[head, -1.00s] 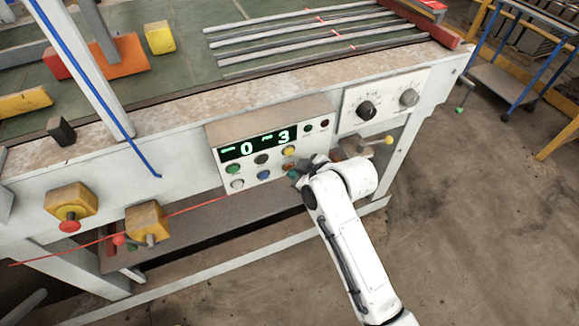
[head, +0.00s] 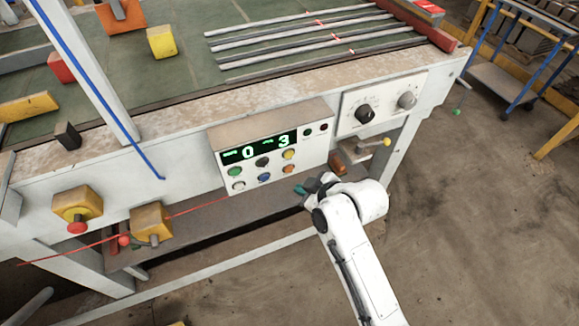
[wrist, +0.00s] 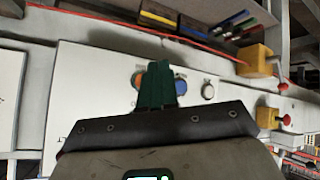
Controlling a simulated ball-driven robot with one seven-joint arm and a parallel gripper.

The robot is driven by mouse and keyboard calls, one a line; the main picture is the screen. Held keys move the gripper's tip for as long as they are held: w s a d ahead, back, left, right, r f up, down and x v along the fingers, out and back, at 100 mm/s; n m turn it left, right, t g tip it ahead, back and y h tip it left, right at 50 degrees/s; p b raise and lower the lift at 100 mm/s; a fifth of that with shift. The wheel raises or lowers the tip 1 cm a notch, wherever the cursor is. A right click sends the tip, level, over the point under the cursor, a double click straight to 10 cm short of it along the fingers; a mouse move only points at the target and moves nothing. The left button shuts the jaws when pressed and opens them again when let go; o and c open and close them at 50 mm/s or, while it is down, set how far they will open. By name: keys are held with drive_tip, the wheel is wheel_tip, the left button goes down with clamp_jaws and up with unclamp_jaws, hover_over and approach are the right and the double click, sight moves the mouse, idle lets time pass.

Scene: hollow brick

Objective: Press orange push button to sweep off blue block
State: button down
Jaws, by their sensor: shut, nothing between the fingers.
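The orange push button (head: 289,169) is on the right of the lower row on the control box. In the wrist view the orange button (wrist: 138,79) is partly covered by my gripper's green fingers. My gripper (head: 300,189) is shut and empty, just below and right of that button in the head view, apparently clear of it. The fingers (wrist: 155,84) also show in the wrist view. I cannot make out a blue block on the green table top. The orange pusher (head: 122,14) stands at the top left, toward the far side.
Blue (head: 264,178), yellow (head: 289,155) and other buttons sit close by. The box's display (head: 258,148) reads about "-0 ~3". A knob panel (head: 385,100) is to the right. Red (head: 61,67) and yellow (head: 161,42) blocks lie on the table.

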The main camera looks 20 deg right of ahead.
drive_tip(key=shift+s, duration=0.85)
drive_tip(key=s+d+f+m+g+h, duration=0.1)
drive_tip(key=s+d+m+g, duration=0.2)
drive_tip(key=s, duration=1)
drive_tip(key=s+d+f+m+g+h, duration=0.1)
drive_tip(key=s+d+m+g, duration=0.3)
drive_tip(key=s, duration=1)
drive_tip(key=shift+s+d+f+m+g+h, duration=0.2)
drive_tip(key=shift+s+f+m+g+h, duration=0.15)
drive_tip(key=shift+m+g+h, duration=0.2)
drive_tip(key=shift+w, duration=0.1)
idle(3.8)
